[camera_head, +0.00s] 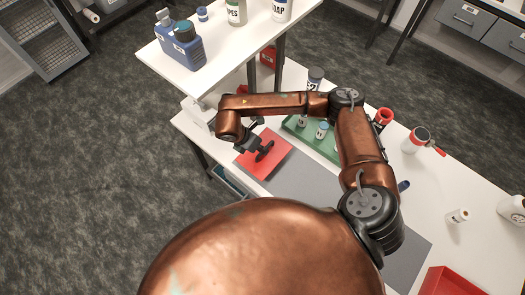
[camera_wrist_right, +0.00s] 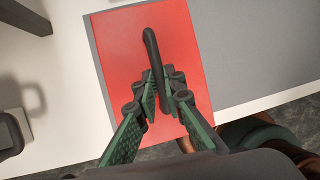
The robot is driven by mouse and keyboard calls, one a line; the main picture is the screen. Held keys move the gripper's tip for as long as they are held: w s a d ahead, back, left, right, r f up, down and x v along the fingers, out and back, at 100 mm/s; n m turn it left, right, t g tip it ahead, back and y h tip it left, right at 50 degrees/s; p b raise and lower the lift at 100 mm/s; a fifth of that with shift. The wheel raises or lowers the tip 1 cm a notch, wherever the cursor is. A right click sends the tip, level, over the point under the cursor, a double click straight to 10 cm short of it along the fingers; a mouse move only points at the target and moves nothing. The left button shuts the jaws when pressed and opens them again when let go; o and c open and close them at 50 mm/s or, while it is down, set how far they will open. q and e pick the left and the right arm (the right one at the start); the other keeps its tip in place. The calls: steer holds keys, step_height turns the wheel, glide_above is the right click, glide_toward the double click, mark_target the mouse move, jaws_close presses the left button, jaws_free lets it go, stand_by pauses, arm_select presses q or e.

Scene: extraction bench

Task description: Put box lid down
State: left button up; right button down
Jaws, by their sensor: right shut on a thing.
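The box lid (camera_head: 273,164) is a flat red panel with a dark handle on top, at the left end of the grey mat on the bench. It also shows in the right wrist view (camera_wrist_right: 118,50), with the dark curved handle (camera_wrist_right: 151,45) standing up from it. My right gripper (camera_head: 262,150) is over the lid and shut on its handle; in the wrist view its green-padded fingers (camera_wrist_right: 158,97) are on both sides of the handle. Whether the lid rests on the mat or hangs just above it I cannot tell. My left gripper is not in view.
A green tray (camera_head: 328,146) with small bottles lies right of the lid. A red bin (camera_head: 447,284) stands at the lower right. A raised white shelf (camera_head: 222,60) holds blue bottles (camera_head: 184,50) behind. The grey mat (camera_head: 305,184) has bare room beside the lid.

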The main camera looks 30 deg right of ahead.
steer(key=shift+w+d+f, duration=0.25)
steer(key=shift+w+f, duration=0.2)
steer(key=shift+f, duration=0.15)
steer(key=shift+w+d+f, duration=0.25)
steer(key=shift+w+f, duration=0.15)
steer(key=shift+f, duration=0.15)
step_height(320, 180, down, 3)
steer(key=shift+f, duration=0.1)
steer(key=c, duration=2)
jaws_free()
steer(key=shift+c, duration=0.2)
steer(key=shift+v, duration=3.85)
